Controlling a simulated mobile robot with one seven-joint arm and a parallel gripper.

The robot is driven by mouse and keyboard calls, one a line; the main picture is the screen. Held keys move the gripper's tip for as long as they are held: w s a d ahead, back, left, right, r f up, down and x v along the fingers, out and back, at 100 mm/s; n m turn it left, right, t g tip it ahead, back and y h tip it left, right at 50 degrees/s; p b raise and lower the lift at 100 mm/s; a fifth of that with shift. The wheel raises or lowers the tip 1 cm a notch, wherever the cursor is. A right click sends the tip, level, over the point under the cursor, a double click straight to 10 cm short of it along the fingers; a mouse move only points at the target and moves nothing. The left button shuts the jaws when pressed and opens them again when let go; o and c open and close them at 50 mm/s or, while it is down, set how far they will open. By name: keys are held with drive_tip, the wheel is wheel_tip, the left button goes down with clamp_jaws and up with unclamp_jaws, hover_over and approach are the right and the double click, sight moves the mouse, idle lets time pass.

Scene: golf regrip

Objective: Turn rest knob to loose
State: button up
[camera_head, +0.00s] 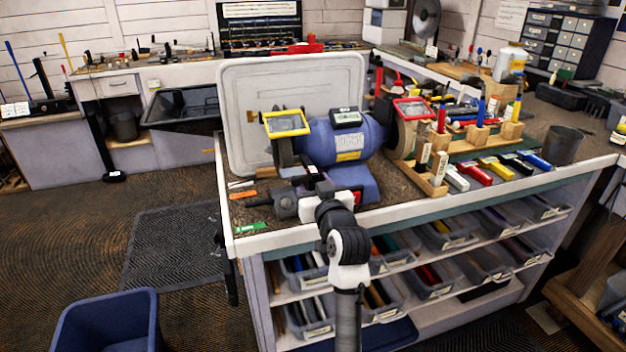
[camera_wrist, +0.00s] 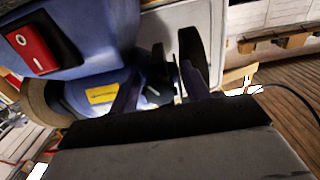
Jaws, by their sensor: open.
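The blue bench grinder (camera_head: 345,138) stands on the workbench, with a wheel at each end and a yellow-framed shield (camera_head: 286,123) on the left and a red-framed one (camera_head: 412,108) on the right. My gripper (camera_head: 312,178) is low in front of the grinder's left part; my wrist hides some of its base. In the wrist view my open gripper (camera_wrist: 160,85) has its two fingers apart, pointing at the grinder's lower body (camera_wrist: 90,95). A small dark part shows between or behind the fingers; I cannot tell whether it is the rest knob or whether they touch it.
A red switch (camera_wrist: 32,45) is close on the left in the wrist view. A white board (camera_head: 240,95) stands behind the grinder. Coloured grips (camera_head: 495,168) and wooden blocks crowd the bench on the right. A green tag (camera_head: 251,228) lies by the front left edge.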

drive_tip(key=shift+w, duration=0.1)
drive_tip(key=c, duration=1)
drive_tip(key=shift+o, duration=0.2)
drive_tip(key=shift+f+n+b, duration=0.15)
drive_tip(key=shift+n+b, duration=0.35)
drive_tip(key=shift+b, duration=0.45)
drive_tip(key=shift+n, duration=0.3)
drive_tip(key=o, duration=1)
drive_tip(key=shift+c, duration=0.2)
